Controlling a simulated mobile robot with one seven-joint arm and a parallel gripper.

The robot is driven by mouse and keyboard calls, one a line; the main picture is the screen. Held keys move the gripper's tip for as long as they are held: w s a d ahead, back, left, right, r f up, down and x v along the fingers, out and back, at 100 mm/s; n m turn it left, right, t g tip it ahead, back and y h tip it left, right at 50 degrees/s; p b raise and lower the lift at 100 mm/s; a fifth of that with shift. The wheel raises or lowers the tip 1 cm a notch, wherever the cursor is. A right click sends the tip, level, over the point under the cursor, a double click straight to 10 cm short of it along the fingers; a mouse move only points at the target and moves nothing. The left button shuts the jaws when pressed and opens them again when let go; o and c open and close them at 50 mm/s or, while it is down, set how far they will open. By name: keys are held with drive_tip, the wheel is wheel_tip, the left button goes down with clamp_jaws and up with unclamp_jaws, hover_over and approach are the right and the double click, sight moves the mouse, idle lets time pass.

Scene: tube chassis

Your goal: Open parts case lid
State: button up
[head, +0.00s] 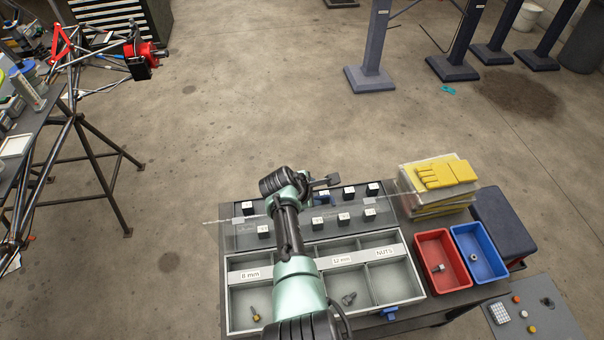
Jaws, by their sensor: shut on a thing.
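The parts case (228,305) is a grey tray with several compartments, near the front of the bench. The clear lid (245,238) stands swung up at the back of the case, leaving the compartments uncovered. A blue latch (389,313) sits at the case's front right. Bolts lie in the 8 mm and 12 mm compartments.
Several black-and-white blocks (369,214) stand behind the case, partly seen through the lid. A red bin (421,254) and a blue bin (465,245) stand at right, with yellow gloves (445,173) on a stack behind them. Open floor lies beyond.

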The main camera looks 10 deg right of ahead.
drive_tip(key=v, duration=0.2)
drive_tip(key=w+p+v, duration=0.1)
drive_tip(key=v, duration=0.2)
drive_tip(key=p+v, duration=0.1)
drive_tip(key=v, duration=0.2)
drive_tip(key=shift+w+a+r, duration=0.3)
drive_tip(key=shift+s+a+r+p, duration=0.15)
drive_tip(key=shift+s+r+p, duration=0.05)
drive_tip(key=shift+s+r, duration=0.35)
drive_tip(key=shift+s+a+r+p, duration=0.15)
drive_tip(key=shift+s+a+r, duration=0.05)
drive_tip(key=shift+s+r, duration=0.25)
drive_tip(key=shift+r, duration=0.1)
